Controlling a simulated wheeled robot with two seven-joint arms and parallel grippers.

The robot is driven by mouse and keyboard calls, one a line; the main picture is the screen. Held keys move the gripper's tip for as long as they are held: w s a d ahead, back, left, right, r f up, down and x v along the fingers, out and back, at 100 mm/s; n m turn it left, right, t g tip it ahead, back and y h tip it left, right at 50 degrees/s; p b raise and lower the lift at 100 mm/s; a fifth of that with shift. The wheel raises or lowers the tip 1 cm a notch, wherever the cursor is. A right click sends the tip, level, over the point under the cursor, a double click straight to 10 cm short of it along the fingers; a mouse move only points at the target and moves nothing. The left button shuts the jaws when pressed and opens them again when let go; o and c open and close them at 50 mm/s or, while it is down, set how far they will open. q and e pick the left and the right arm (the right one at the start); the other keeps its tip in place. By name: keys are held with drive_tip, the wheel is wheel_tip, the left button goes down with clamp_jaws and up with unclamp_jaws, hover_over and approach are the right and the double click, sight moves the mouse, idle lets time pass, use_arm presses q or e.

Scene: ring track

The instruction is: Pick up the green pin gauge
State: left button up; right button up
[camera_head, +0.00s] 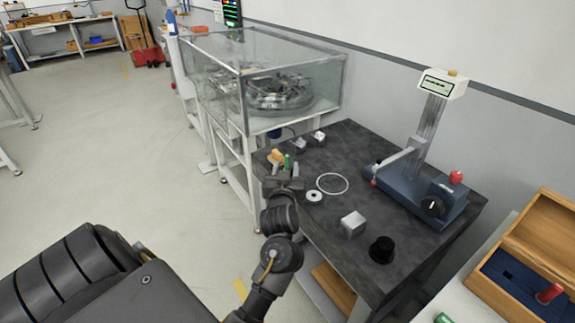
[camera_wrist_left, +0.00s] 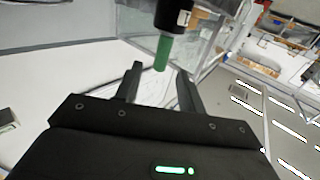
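The green pin gauge (camera_head: 287,161) shows in the head view at the left end of the dark table, just beyond my left gripper. My left gripper (camera_head: 284,178) is at the table's left edge with its fingers apart. In the left wrist view, the gauge's green part (camera_wrist_left: 163,52) joins a black part and lies near the tips of the two open fingers (camera_wrist_left: 158,82). Gaps show on both sides of it, and I cannot tell whether it is fully between the fingers. My right gripper is not in view.
An orange piece (camera_head: 275,156) is close beside the green gauge. A white ring (camera_head: 332,183), small metal ring (camera_head: 314,196), metal block (camera_head: 353,224), black knob-like piece (camera_head: 382,249) and blue gauge stand (camera_head: 425,195) occupy the table. A glass case (camera_head: 210,75) stands behind; a wooden box (camera_head: 555,235) is right.

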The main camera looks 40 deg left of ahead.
sight(287, 161)
use_arm(q)
drive_tip(key=shift+p+x, duration=0.4)
drive_tip(key=shift+x, duration=2.2)
clamp_jaws()
